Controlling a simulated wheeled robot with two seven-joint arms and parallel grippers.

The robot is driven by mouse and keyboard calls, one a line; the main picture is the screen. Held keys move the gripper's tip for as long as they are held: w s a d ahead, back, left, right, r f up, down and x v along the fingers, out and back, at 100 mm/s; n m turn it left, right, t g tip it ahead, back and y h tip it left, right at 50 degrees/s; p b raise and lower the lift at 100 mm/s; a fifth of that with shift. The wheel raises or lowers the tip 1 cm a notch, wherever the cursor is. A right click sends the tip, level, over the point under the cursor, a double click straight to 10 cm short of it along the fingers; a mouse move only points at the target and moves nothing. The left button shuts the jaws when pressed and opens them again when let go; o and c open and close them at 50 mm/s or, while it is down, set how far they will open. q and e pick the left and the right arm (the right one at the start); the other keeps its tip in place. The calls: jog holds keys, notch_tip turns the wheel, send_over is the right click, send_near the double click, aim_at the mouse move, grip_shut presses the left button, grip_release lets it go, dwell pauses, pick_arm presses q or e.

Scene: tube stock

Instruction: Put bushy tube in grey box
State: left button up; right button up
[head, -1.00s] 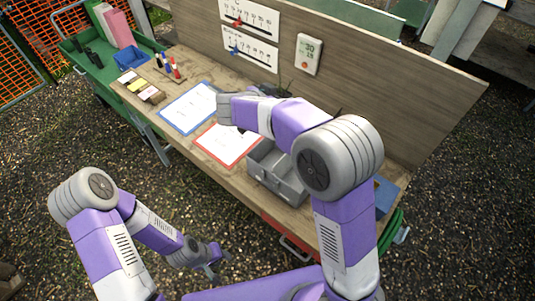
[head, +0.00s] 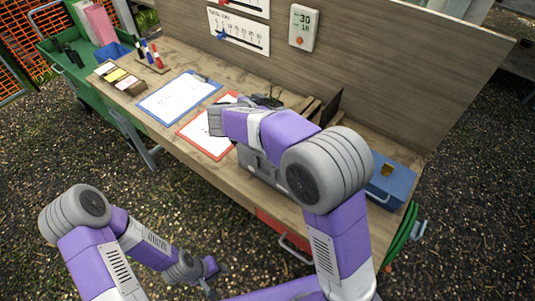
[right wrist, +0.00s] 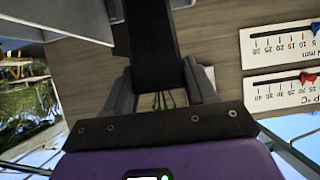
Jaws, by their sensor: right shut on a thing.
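My right gripper (right wrist: 160,88) is shut on a black tapered tube (right wrist: 152,45), seen between its two fingers in the right wrist view. Thin green stems show at one end of the tube, so it looks like the bushy tube. In the head view my right arm hides most of this gripper; only dark bits (head: 268,100) show past the wrist. The grey box (head: 262,168) stands on the bench, mostly hidden behind my right forearm. I cannot tell how far the tube is from it. My left gripper (head: 208,279) hangs low in front of the bench; its jaws are too small to read.
Red-edged (head: 190,131) and blue-edged (head: 160,112) clipboards lie left of the grey box. A blue box (head: 390,184) stands at the right end, below a wooden back panel (head: 400,80) with gauges. A green cart (head: 75,75) is at the left.

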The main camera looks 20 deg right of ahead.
notch_tip(320, 180, down, 10)
jog(key=b, duration=0.4)
jog(key=shift+r, duration=0.2)
jog(key=o, duration=0.9)
jog(key=shift+f, duration=0.15)
jog(key=shift+r, duration=0.25)
jog(key=shift+p+v, duration=1.85)
jog(key=shift+v, duration=4.15)
